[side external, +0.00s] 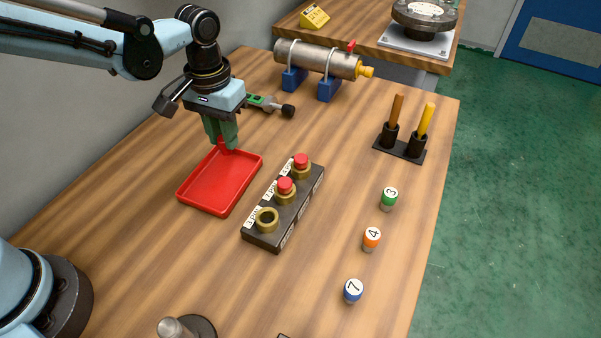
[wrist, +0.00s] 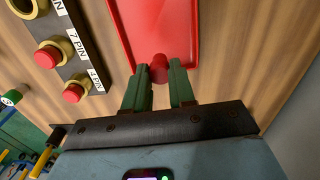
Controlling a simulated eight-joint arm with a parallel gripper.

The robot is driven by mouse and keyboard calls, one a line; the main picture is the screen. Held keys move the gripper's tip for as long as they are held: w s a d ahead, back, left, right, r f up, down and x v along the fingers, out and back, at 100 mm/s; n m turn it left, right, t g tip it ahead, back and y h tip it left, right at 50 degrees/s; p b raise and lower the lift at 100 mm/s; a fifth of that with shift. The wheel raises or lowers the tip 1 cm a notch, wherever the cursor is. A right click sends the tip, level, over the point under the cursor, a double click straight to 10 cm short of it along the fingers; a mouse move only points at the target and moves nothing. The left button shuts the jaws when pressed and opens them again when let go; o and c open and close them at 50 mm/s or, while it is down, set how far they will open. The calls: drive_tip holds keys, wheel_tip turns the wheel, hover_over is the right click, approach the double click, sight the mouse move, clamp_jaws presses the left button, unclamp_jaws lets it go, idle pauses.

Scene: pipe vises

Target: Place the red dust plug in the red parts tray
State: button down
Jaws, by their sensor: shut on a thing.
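My gripper (side external: 222,138) points down over the far end of the red parts tray (side external: 205,196). It is shut on a red dust plug, which shows between the green fingertips (wrist: 160,78) in the wrist view as a small red cylinder (wrist: 158,67). In the side view the fingers mostly hide this plug. Whether it touches the tray floor I cannot tell. The tray also shows in the wrist view (wrist: 122,30) and holds nothing else that I can see.
A dark block (side external: 262,238) with three brass sockets stands right of the tray. Its front socket is empty; the other two hold red plugs (side external: 285,185) (side external: 301,160). Numbered caps (side external: 372,236), a two-post holder (side external: 399,150) and a clamped metal cylinder (side external: 318,58) stand farther off.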

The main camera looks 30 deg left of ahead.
sight(225, 152)
drive_tip(key=shift+w+f, duration=0.1)
drive_tip(key=shift+f, duration=2)
drive_tip(key=shift+f, duration=0.15)
drive_tip(key=c, duration=0.9)
unclamp_jaws()
drive_tip(key=shift+c, duration=0.2)
